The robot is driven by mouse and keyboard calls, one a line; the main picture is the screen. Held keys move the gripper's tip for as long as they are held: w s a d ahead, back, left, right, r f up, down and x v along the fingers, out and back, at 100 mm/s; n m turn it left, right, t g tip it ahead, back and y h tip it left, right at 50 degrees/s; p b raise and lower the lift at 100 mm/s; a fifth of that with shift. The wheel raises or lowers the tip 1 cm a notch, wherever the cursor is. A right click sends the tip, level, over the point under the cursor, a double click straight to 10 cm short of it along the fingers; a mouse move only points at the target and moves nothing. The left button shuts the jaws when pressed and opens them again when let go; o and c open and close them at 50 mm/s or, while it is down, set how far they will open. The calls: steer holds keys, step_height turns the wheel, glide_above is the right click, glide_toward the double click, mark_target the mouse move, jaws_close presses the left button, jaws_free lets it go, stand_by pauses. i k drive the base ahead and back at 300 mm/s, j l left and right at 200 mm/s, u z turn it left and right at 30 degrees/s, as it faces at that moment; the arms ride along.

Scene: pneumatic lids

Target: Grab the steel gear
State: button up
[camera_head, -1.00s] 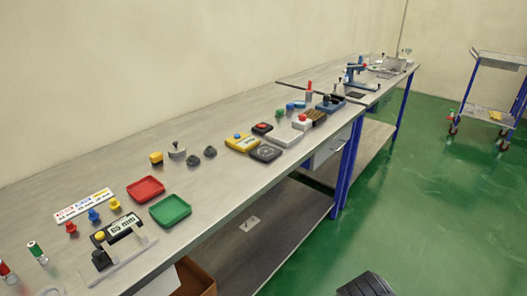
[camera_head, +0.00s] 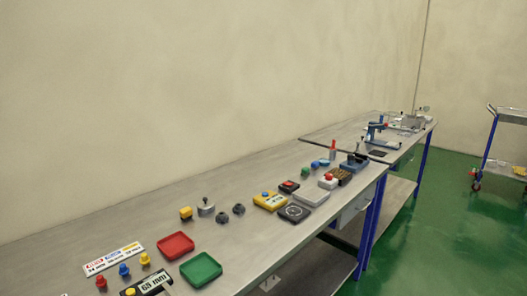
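I cannot pick out the steel gear for certain at this distance. A grey metal round piece with a knob on top (camera_head: 205,208) stands on the long grey workbench (camera_head: 120,230). Two small dark round parts, one nearer (camera_head: 222,219) and one farther (camera_head: 239,208), sit just right of it. A black square device with a round face (camera_head: 294,213) lies farther right. My gripper is not in view.
A red tray (camera_head: 176,245) and a green tray (camera_head: 201,270) lie near the front. A yellow device (camera_head: 270,201), a light grey scale-like plate (camera_head: 311,196) and a blue fixture (camera_head: 354,163) crowd the right. A second bench (camera_head: 350,132) and a cart (camera_head: 505,165) stand beyond. Green floor is open at right.

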mark_target(238, 209)
steer(key=l, duration=0.25)
steer(key=i+u, duration=0.4)
steer(key=i, duration=0.85)
